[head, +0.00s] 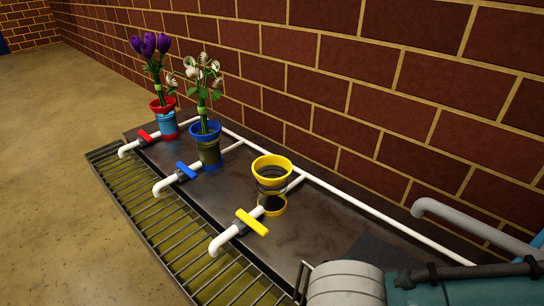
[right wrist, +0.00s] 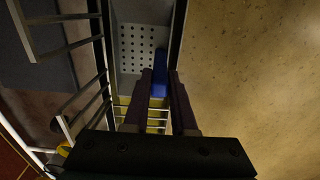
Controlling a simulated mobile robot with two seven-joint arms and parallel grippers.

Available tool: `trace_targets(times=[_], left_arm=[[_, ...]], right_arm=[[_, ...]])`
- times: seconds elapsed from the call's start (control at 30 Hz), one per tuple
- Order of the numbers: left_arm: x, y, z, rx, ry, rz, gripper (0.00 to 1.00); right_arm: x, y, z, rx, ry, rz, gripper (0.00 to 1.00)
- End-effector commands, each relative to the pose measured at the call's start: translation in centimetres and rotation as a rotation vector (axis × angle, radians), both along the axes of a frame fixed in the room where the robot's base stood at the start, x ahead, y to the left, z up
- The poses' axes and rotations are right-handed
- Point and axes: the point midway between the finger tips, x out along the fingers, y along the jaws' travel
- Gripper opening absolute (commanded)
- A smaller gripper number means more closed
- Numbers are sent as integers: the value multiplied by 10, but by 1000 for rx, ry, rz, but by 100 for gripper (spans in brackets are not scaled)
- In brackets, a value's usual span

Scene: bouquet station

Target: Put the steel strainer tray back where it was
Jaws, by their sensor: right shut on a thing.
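The steel strainer tray (right wrist: 133,48) shows in the right wrist view as a grey plate with rows of round holes and a blue handle (right wrist: 161,60). My right gripper (right wrist: 160,78) has its two dark fingers on either side of the blue handle and is shut on it. The tray's far end runs out of the top of the picture, and I cannot tell what it rests on. I cannot make out the tray in the head view, where my right arm fills the bottom right corner. My left gripper is in neither view.
A slatted grate (head: 180,237) runs along the front of the dark bench (head: 300,230). Vases with purple flowers (head: 150,45) and white flowers (head: 205,75), an empty yellow-rimmed vase (head: 271,172), and white pipes with coloured taps stand there. A metal rack (right wrist: 100,52) lies left of the tray.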

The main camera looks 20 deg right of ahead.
Motion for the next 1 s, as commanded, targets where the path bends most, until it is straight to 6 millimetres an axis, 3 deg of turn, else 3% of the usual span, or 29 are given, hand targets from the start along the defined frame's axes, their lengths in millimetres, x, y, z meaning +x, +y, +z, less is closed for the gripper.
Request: trace_targets(times=[0.37, 0.77, 0.8, 1.0], left_arm=[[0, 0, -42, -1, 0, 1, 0], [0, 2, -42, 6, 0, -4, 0], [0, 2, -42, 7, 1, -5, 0], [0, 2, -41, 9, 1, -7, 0]], right_arm=[[1, 0, -46, 0, 0, -1, 0], [0, 0, -48, 1, 0, -1, 0], [0, 0, -48, 1, 0, -1, 26], [0, 0, -48, 0, 0, -1, 48]])
